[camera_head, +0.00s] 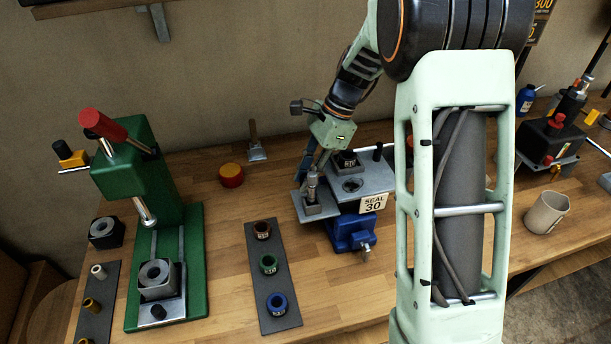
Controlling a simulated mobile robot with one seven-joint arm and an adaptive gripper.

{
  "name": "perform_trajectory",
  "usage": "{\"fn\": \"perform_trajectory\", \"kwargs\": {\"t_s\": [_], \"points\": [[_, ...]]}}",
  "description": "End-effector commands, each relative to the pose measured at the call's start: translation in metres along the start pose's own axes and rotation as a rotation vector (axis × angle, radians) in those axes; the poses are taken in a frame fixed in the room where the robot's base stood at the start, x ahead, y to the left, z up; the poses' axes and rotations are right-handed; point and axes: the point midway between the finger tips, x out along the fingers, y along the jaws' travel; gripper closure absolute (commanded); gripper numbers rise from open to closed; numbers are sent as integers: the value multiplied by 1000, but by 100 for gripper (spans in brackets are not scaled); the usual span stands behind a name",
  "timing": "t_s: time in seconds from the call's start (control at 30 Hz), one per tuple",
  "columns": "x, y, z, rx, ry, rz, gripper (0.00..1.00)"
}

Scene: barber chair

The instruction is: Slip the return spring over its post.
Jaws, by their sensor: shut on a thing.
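A grey metal fixture plate (374,176) with a "SEAL 30" label sits on a blue base (350,233) in the middle of the bench. A narrower grey plate at its left carries a square metal block (318,208). A slim silvery upright piece (312,184) stands above this block; it looks like the return spring or its post, too small to tell which. My gripper (312,170) points down and is shut at the top of this upright piece. Whether the spring is around the post or only above it cannot be told.
A green press (190,250) with a red handle stands at left. A dark strip (279,322) with brown, green and blue rings lies between. A red and yellow round piece (231,175) sits behind. A beige cup (547,212) stands at right. My arm hides the bench's right middle.

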Motion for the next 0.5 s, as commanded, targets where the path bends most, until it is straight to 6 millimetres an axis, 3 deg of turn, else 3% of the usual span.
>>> {"fn": "perform_trajectory", "kwargs": {"t_s": [0.5], "points": [[7, 0, -3, 0, 0, 0, 96]]}}
